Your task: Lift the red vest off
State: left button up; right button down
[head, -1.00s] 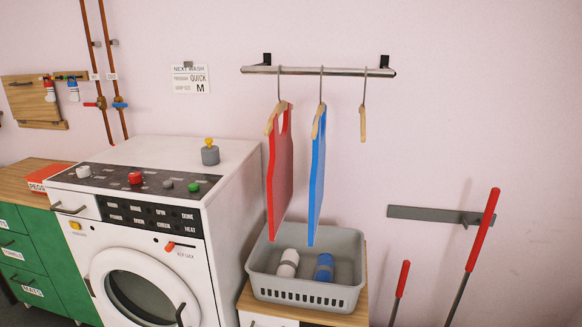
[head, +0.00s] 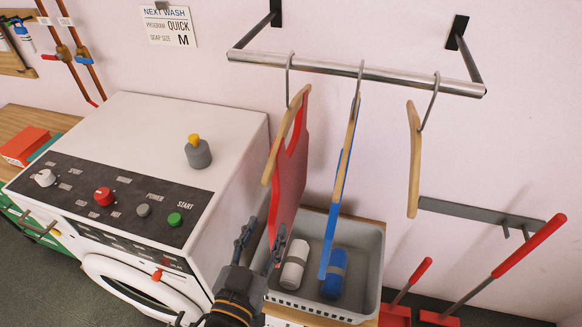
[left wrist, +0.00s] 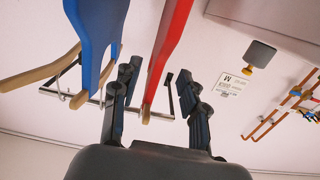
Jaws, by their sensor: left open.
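The red vest (head: 290,165) hangs from the rail (head: 360,75) on a wooden hanger (head: 284,140) with a metal hook. My left gripper (head: 261,240) is open near the lower front edge of the red vest, between the washing machine and the basket. In the left wrist view, the red vest (left wrist: 172,45) shows between the spread fingers of my left gripper (left wrist: 160,85); I cannot tell whether they touch it. The blue vest (head: 340,195) hangs close to its right, and in the left wrist view the blue vest (left wrist: 97,35) lies beyond the left finger. My right gripper is out of view.
A bare wooden hanger (head: 414,160) hangs at the rail's right. A grey basket (head: 368,270) with a white and a blue roll stands below the vests. The washing machine (head: 235,130) is close on the left. Red-handled tools (head: 530,245) stand at right.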

aim_at(276, 192)
pick_arm(q)
jog(key=w, duration=0.2)
jog(key=w+d+r, duration=0.1)
jog(key=w, duration=0.2)
jog(key=w+d+r, duration=0.1)
jog(key=w, duration=0.1)
jog(key=shift+w+d+r, duration=0.1)
jog(key=shift+w+r, duration=0.1)
jog(key=shift+w, duration=0.15)
jog(key=shift+w+d+r, duration=0.15)
jog(key=shift+w+r, duration=0.05)
jog(key=shift+w, duration=0.3)
jog(key=x, duration=0.4)
jog(key=shift+w+b, duration=0.2)
jog(key=shift+b, duration=0.1)
jog(key=shift+s, duration=0.2)
jog(key=shift+c, duration=0.5)
grip_shut()
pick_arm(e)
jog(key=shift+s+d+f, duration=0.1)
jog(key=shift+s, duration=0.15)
